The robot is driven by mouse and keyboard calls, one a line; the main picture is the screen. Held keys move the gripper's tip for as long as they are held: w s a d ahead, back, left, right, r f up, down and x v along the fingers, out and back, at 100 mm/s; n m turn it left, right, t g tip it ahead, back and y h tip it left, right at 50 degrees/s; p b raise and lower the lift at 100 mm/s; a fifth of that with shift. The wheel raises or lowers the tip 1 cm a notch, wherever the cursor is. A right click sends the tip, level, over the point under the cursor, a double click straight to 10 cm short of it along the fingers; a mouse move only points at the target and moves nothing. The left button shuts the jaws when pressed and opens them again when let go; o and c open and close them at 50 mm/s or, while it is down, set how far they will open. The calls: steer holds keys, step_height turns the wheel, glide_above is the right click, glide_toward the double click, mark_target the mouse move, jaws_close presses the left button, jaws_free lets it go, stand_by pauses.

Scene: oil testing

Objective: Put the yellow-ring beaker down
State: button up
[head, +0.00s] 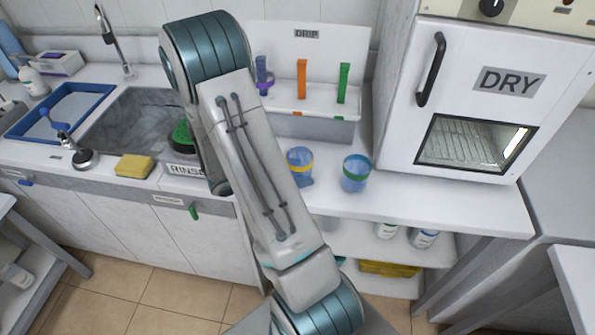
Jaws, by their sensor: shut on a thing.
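A green-ring beaker (356,173) stands close to the right. Behind are the DRIP rack (300,50) with coloured posts and the DRY oven (480,90). At left are the sink (130,125) and a yellow sponge (134,166). The counter's right front is clear.

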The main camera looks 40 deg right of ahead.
steer(key=shift+f, duration=0.25)
steer(key=o, duration=1)
steer(key=shift+r, duration=0.1)
